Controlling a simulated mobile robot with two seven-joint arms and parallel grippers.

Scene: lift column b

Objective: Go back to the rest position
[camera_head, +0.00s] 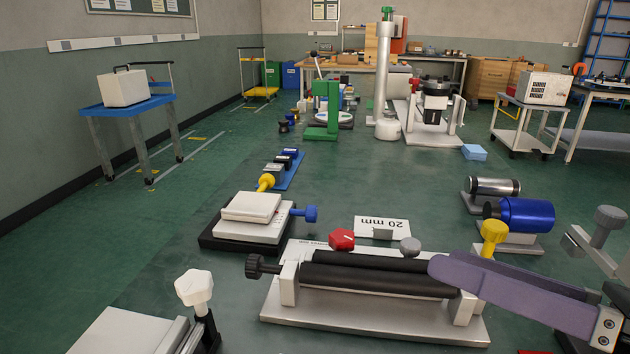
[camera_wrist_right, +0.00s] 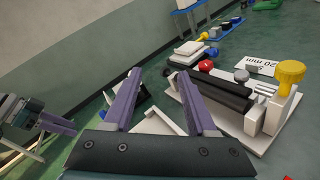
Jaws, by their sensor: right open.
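My right gripper (camera_head: 436,263) comes in from the lower right in the head view, its purple fingers over the right end of a roller device (camera_head: 375,322) with two black rollers. In the right wrist view, the right gripper (camera_wrist_right: 158,74) has its fingers spread with nothing held between them. Beyond and right of the fingers, the roller device (camera_wrist_right: 222,92) shows with its red, grey and yellow knobs. A purple-fingered part at the left edge of the wrist view looks like my left gripper (camera_wrist_right: 52,122); its opening is unclear. The head view does not show the left gripper.
A white block on a black base (camera_head: 240,240), a "20 mm" sign (camera_head: 381,228) and a blue cylinder (camera_head: 527,215) stand around the roller device. A white-knobbed fixture (camera_head: 194,288) is at lower left. Open green floor lies on the left, before the blue-topped cart (camera_head: 128,105).

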